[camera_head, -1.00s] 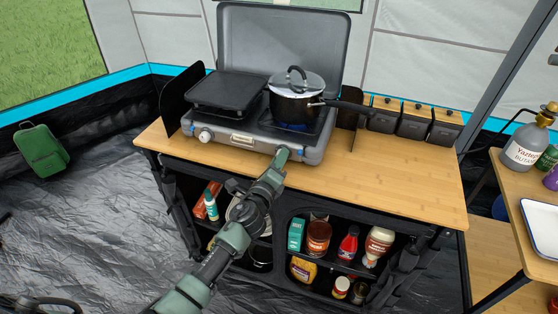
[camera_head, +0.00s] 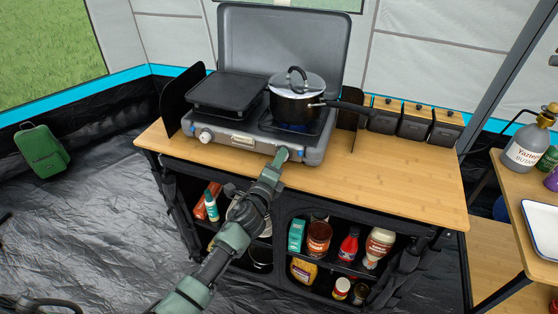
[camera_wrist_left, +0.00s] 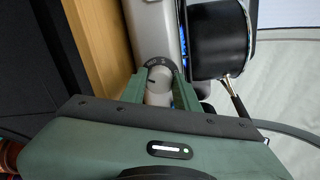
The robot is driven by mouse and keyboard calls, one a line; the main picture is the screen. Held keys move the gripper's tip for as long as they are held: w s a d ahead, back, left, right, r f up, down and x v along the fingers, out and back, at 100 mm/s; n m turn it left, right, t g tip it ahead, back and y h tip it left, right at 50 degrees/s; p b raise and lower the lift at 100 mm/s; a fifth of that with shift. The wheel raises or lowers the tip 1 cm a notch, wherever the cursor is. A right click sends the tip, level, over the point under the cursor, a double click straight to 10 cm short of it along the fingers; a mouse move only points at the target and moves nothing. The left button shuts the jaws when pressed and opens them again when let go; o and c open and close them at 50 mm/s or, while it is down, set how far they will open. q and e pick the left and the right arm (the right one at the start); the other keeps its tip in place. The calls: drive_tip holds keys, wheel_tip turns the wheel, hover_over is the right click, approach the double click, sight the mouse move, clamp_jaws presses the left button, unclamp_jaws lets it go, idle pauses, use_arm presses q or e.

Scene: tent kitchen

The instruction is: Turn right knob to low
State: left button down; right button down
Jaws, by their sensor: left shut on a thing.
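The grey camping stove (camera_head: 250,138) stands on the wooden table with its lid up. My left gripper (camera_head: 281,154) is at the right end of the stove's front, over the right knob, which it hides in the head view. In the left wrist view the white right knob (camera_wrist_left: 158,84) sits between the two green fingers of my left gripper (camera_wrist_left: 160,92), which are shut on it. A dark pot (camera_head: 294,105) with a lid stands on the right burner, and a blue flame (camera_head: 292,127) shows under it. My right gripper is not in view.
The left knob (camera_head: 205,136) is free. A black griddle (camera_head: 226,91) covers the left burner. The pot's handle (camera_head: 347,107) points right, towards several dark canisters (camera_head: 414,122). The table's right front (camera_head: 390,178) is clear; shelves below hold bottles and jars.

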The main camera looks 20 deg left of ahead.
use_arm(q)
drive_tip(key=c, duration=1.1)
unclamp_jaws()
drive_tip(key=shift+o, duration=0.2)
drive_tip(key=shift+s, duration=0.1)
drive_tip(key=m, duration=0.7)
drive_tip(key=shift+p, duration=0.4)
drive_tip(key=m, duration=0.4)
drive_tip(key=shift+d+y+p, duration=0.1)
drive_tip(key=shift+y+p, duration=0.25)
drive_tip(key=shift+y, duration=0.05)
drive_tip(key=m, duration=0.4)
drive_tip(key=shift+s+d+m+t+p, duration=0.1)
drive_tip(key=shift+m+t+p, duration=0.2)
drive_tip(key=shift+m, duration=0.1)
drive_tip(key=s+f, duration=0.1)
drive_tip(key=s, duration=0.7)
drive_tip(key=s+a+f+n+g, duration=0.1)
drive_tip(key=s+f+n+g, duration=0.2)
drive_tip(key=f, duration=0.9)
drive_tip(key=s+a+f+n+g+p, duration=0.1)
drive_tip(key=s+f+n+g, duration=0.3)
drive_tip(key=s+f+n, duration=0.5)
wheel_tip(320, 180, down, 4)
drive_tip(key=shift+a+f+n+y, duration=0.3)
drive_tip(key=shift+a+n, duration=0.35)
drive_tip(key=shift+n, duration=0.35)
